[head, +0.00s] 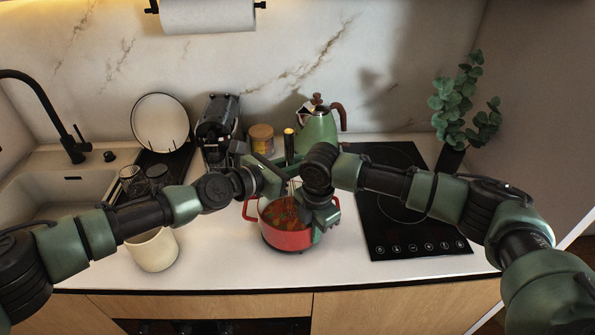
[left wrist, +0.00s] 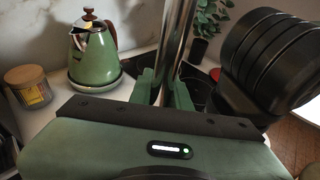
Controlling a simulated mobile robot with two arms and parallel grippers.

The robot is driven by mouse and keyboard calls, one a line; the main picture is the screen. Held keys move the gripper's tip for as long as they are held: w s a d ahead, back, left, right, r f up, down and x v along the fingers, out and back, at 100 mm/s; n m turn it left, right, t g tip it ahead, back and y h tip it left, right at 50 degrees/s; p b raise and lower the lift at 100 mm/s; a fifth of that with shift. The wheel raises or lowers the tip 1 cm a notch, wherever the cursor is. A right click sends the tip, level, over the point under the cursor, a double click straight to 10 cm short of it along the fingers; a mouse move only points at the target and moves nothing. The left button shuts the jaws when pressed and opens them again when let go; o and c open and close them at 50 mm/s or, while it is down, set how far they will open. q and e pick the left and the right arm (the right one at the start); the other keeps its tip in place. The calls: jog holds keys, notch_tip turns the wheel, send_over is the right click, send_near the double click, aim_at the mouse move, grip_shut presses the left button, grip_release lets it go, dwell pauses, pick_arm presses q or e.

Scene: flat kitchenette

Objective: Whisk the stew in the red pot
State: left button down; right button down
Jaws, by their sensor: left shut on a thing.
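The red pot (head: 283,240) stands on the white counter, left of the hob, with reddish-brown stew (head: 275,215) inside. My left gripper (head: 284,180) is above the pot and shut on the whisk. The whisk's wires (head: 291,208) reach down into the stew, and its upper end shows above the gripper. In the left wrist view, the whisk's shiny metal handle (left wrist: 178,45) stands between the green fingers (left wrist: 163,92). My right gripper (head: 322,218) is at the pot's right side, by the red side handle. Its fingers are partly hidden, so I cannot tell whether it grips the handle.
The black hob (head: 410,225) is right of the pot. A green kettle (head: 318,130), a wood-lidded jar (head: 261,138) and a coffee machine (head: 217,120) stand behind. A cream container (head: 152,252) and glasses (head: 133,182) are to the left, near the sink. The front counter strip is clear.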

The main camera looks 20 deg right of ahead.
pick_arm(q)
notch_tip(320, 180, up, 8)
pick_arm(e)
jog(key=shift+w+a+r, duration=0.1)
jog(key=shift+w+r, duration=0.05)
jog(key=shift+r, duration=0.05)
dwell(0.4)
pick_arm(q)
jog(key=shift+a, duration=0.1)
pick_arm(e)
jog(key=c, duration=1.8)
grip_release()
pick_arm(q)
jog(key=shift+s+r, duration=0.1)
jog(key=shift+r, duration=0.05)
pick_arm(e)
jog(key=shift+o, duration=1.1)
